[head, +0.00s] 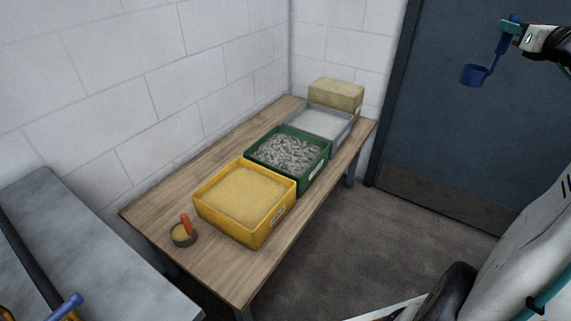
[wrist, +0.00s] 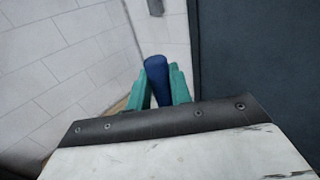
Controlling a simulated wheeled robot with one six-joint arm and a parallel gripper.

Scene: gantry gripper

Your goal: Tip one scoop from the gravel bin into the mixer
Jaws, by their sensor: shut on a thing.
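My gripper (head: 511,28) is at the upper right of the head view, in front of the blue door. It is shut on the handle of a blue scoop (head: 475,74), whose cup hangs below and to the left. In the wrist view the green fingers (wrist: 160,88) hold the blue handle (wrist: 157,70) between them. Whether the cup holds anything cannot be seen. The green gravel bin (head: 316,170), full of grey gravel, stands mid-table, well below and left of the gripper. I cannot make out a mixer in either view.
The wooden table (head: 150,207) also bears a yellow bin (head: 250,236) of sand, a grey bin (head: 345,137) of pale material, a tan block (head: 336,94) and a small round pot (head: 183,236) with an orange handle. A grey bench (head: 85,245) is at left. Floor right of the table is clear.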

